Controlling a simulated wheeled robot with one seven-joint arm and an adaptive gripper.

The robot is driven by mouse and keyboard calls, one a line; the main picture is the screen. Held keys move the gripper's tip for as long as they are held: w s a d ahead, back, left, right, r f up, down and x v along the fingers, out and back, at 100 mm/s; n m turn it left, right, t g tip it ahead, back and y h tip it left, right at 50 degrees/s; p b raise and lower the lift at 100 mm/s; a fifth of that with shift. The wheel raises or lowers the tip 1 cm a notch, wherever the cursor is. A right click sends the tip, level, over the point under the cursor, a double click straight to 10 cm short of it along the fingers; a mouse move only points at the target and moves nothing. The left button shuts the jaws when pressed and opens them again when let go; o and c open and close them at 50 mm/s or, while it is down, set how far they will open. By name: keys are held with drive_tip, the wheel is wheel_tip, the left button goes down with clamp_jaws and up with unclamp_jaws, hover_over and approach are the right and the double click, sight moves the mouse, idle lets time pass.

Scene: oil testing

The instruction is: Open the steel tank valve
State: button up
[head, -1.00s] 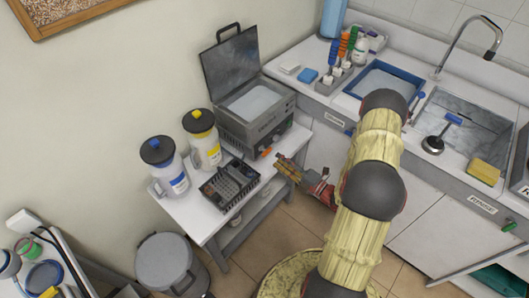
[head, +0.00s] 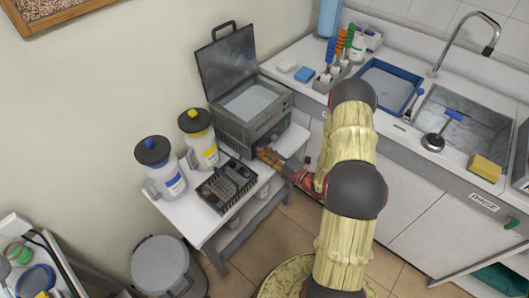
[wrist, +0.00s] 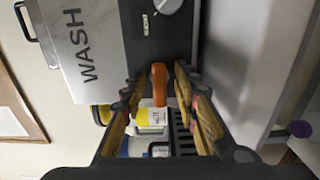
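The steel tank (head: 231,128) stands on the white side table with its lid raised. In the wrist view its front, marked WASH (wrist: 84,45), is turned sideways. The orange valve handle (wrist: 158,84) sticks out from below the tank's dark panel. My gripper (head: 265,154) is low at the tank's front right corner. In the wrist view its fingers stand open on both sides of the orange handle, with visible gaps. In the head view the gripper largely hides the handle, and contact cannot be told there.
A black rack (head: 227,186) sits on the table just in front of the tank. A blue-capped jug (head: 157,168) and a yellow-capped jug (head: 199,140) stand left of it. The sink counter (head: 400,128) is at the right. A lidded bin (head: 160,262) stands on the floor.

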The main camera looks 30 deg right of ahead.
drive_tip(key=shift+c, duration=1)
clamp_jaws()
drive_tip(key=shift+n, duration=0.3)
drive_tip(key=n+p, duration=0.1)
drive_tip(key=n, duration=0.1)
drive_tip(key=shift+n, duration=0.4)
drive_tip(key=n+p, duration=0.1)
drive_tip(key=n, duration=0.2)
drive_tip(key=shift+n, duration=0.3)
drive_tip(key=n, duration=1)
drive_tip(key=shift+f+n, duration=0.1)
drive_tip(key=shift+n, duration=0.3)
drive_tip(key=shift+s, duration=0.1)
